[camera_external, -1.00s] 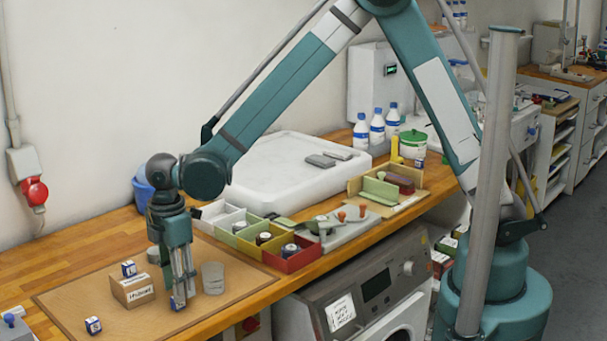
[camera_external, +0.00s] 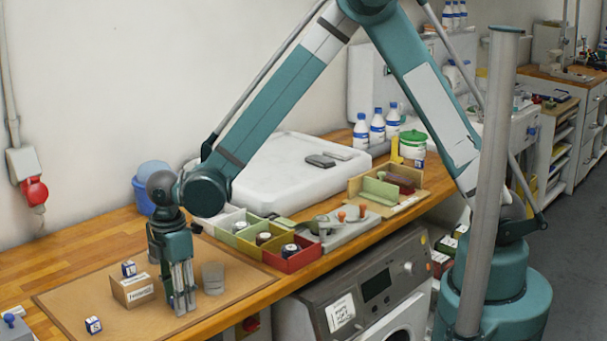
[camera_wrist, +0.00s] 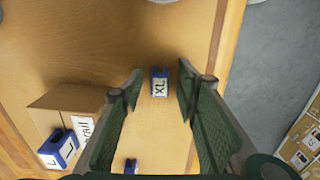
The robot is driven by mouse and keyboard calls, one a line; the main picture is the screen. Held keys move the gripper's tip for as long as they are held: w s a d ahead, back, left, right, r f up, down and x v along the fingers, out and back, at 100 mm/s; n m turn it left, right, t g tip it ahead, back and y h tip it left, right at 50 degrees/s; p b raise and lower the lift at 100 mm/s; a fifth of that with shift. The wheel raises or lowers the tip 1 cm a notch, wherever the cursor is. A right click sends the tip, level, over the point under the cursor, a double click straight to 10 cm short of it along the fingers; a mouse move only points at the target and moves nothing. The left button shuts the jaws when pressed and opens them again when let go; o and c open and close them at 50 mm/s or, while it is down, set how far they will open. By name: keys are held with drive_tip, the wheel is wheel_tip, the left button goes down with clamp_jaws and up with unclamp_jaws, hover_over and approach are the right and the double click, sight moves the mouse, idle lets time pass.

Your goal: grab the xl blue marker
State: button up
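The XL blue marker (camera_wrist: 159,86) is a small blue block with a white label reading XL. In the wrist view it lies on the brown mat (camera_wrist: 146,126), between and a little beyond my gripper's fingertips. My gripper (camera_wrist: 160,80) is open, with a gap on each side of the marker. In the external view my gripper (camera_external: 183,306) points down just above the mat, and its fingers mostly hide the marker.
A cardboard box (camera_external: 132,290) stands left of my gripper with a blue marker (camera_external: 128,268) on top. Another blue marker (camera_external: 93,325) lies nearer the mat's front-left. A grey cup (camera_external: 213,278) stands close on the right. Coloured bins (camera_external: 290,262) are farther right.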

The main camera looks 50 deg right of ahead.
drive_tip(key=shift+c, duration=0.4)
drive_tip(key=c, duration=0.7)
drive_tip(key=shift+o, duration=0.2)
drive_tip(key=shift+r, duration=5)
